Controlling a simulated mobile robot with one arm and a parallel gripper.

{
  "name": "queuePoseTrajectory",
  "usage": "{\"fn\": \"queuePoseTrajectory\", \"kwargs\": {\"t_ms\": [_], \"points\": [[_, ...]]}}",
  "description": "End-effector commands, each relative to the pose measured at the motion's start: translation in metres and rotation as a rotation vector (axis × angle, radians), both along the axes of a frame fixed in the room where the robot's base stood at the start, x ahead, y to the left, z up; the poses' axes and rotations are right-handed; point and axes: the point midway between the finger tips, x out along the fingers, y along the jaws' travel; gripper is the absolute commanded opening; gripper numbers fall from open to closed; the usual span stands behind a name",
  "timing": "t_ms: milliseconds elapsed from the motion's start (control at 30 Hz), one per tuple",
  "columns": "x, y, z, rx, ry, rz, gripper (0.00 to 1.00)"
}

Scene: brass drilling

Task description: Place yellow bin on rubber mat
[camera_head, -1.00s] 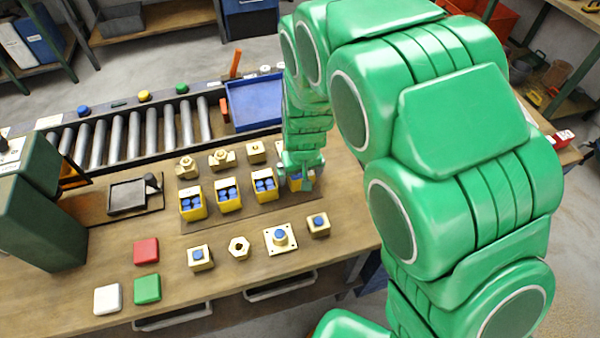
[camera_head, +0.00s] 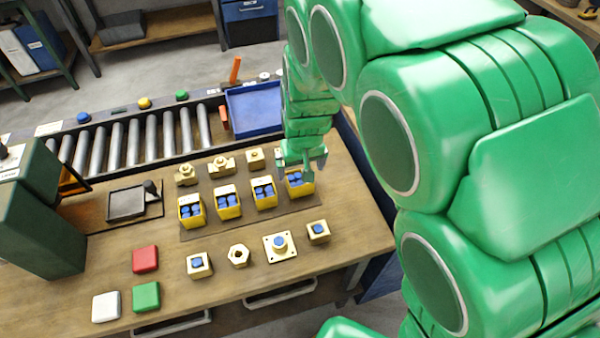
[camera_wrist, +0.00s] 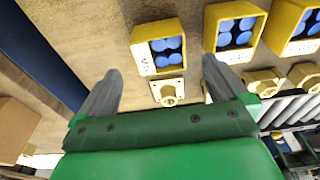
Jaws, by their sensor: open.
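Several yellow bins with blue pieces inside stand in a row on the brown rubber mat (camera_head: 212,229). The rightmost yellow bin (camera_head: 300,187) is on the mat's right end, just below my gripper (camera_head: 307,162). The other bins are the left one (camera_head: 191,211), the second (camera_head: 228,203) and the third (camera_head: 264,193). In the wrist view, my gripper (camera_wrist: 158,90) is open and empty, and the nearest yellow bin (camera_wrist: 160,47) lies beyond its fingertips, apart from them. Two more bins (camera_wrist: 233,30) (camera_wrist: 293,28) show to its right.
Brass parts stand behind the bins (camera_head: 221,165) and in front of them (camera_head: 280,246). A blue tray (camera_head: 254,106) and roller conveyor (camera_head: 133,142) lie at the back. Red (camera_head: 145,259), green (camera_head: 146,296) and white (camera_head: 106,306) blocks sit at the front left.

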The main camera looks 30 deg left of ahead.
Motion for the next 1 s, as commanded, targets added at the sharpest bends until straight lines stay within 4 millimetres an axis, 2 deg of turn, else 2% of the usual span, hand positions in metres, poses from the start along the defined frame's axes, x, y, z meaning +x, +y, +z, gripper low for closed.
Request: {"fn": "queuePoseTrajectory", "kwargs": {"t_ms": [100, 300, 700, 767, 867, 1000], "points": [[-0.001, -0.001, 0.018, 0.002, -0.002, 0.000, 1.00], [-0.004, -0.004, 0.040, 0.001, -0.002, 0.000, 1.00], [-0.004, -0.009, 0.047, -0.002, 0.002, -0.006, 1.00], [-0.002, -0.017, 0.051, -0.004, 0.006, -0.020, 1.00], [0.001, -0.043, 0.062, -0.013, 0.019, -0.061, 1.00], [0.002, -0.095, 0.084, -0.026, 0.043, -0.143, 1.00]]}}
